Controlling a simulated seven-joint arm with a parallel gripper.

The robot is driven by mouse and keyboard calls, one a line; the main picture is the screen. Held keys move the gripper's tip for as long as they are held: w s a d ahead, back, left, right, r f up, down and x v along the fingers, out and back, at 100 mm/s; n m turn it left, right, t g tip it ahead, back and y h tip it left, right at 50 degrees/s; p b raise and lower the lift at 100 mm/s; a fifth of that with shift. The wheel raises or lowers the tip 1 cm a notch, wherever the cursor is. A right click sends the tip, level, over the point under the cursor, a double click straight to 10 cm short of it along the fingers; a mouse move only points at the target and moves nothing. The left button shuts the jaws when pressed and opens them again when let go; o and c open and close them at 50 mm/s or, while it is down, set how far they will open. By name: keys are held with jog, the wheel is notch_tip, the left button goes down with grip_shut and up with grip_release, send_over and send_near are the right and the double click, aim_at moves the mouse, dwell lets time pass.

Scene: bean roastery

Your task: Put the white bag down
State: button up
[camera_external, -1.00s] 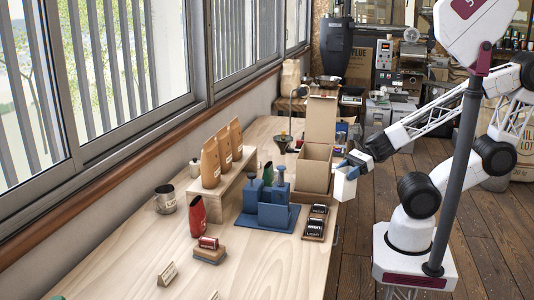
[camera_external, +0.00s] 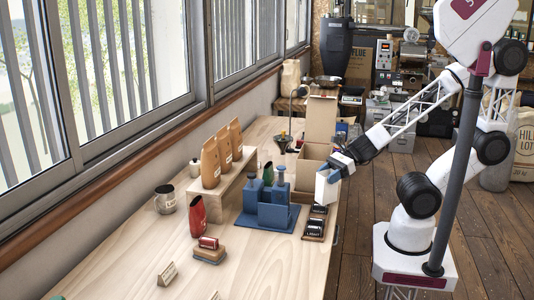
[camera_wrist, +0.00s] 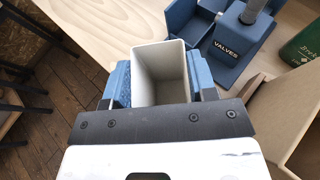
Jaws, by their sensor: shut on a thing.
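The white bag (camera_external: 327,190) is in my gripper (camera_external: 335,171) at the right edge of the table in the external view. In the wrist view the bag (camera_wrist: 160,72) looks like an open-topped white box, upright, with its inside empty as far as I can see. The blue fingers of my gripper (camera_wrist: 160,86) press on it from both sides. The bag is beside the open cardboard box and near the small dark tray. I cannot tell whether its bottom touches the table.
An open cardboard box (camera_external: 313,160) stands just behind the bag. Blue holders (camera_external: 272,212) and a dark tray with labelled items (camera_external: 315,222) are close on the left and front. Three brown bags (camera_external: 211,163) stand on a wooden riser. The front of the table (camera_external: 120,265) has free room.

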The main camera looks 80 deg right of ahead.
aim_at(318, 187)
jog(key=shift+w+a+f, duration=0.1)
jog(key=shift+w+a, duration=0.2)
jog(key=shift+w, duration=0.35)
jog(key=shift+w+a+f, duration=0.1)
jog(key=shift+w+a, duration=0.15)
jog(key=shift+w, duration=0.35)
jog(key=shift+f, duration=1.7)
jog(key=shift+f, duration=0.4)
jog(key=o, duration=1.1)
jog(key=shift+r, duration=0.15)
jog(key=shift+d+r, duration=0.1)
jog(key=shift+r, duration=0.25)
jog(key=v, duration=1.1)
jog(key=shift+s+d, duration=0.2)
jog(key=shift+s, duration=0.1)
